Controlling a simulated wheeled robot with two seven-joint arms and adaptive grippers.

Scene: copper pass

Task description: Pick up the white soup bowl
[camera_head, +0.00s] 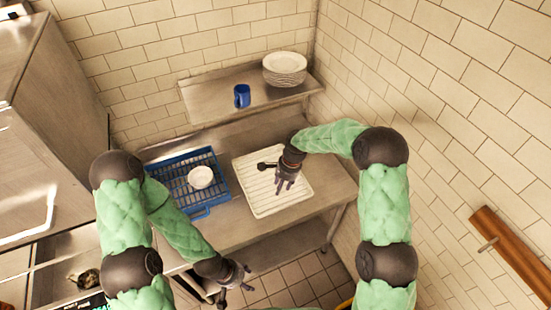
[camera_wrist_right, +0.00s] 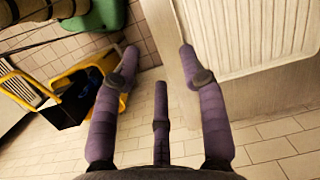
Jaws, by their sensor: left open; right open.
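The white soup bowl (camera_head: 201,177) sits in the blue rack (camera_head: 222,190) on the steel counter, in the head view. My right gripper (camera_head: 284,184) is to the right of the bowl, apart from it, over the white ridged draining board (camera_head: 252,208). In the right wrist view its fingers (camera_wrist_right: 159,62) are spread with nothing between them, and the draining board (camera_wrist_right: 245,38) shows at the upper right. My left gripper (camera_head: 240,287) is open and empty, low in the picture near the counter's front edge, well below the bowl. The bowl is not in the right wrist view.
A steel wall shelf (camera_head: 210,103) holds a blue mug (camera_head: 242,96) and a stack of white plates (camera_head: 285,69). A large steel appliance (camera_head: 50,120) stands at the left. A tiled wall rises at the right. A yellow-framed item (camera_wrist_right: 72,78) stands on the tiled floor.

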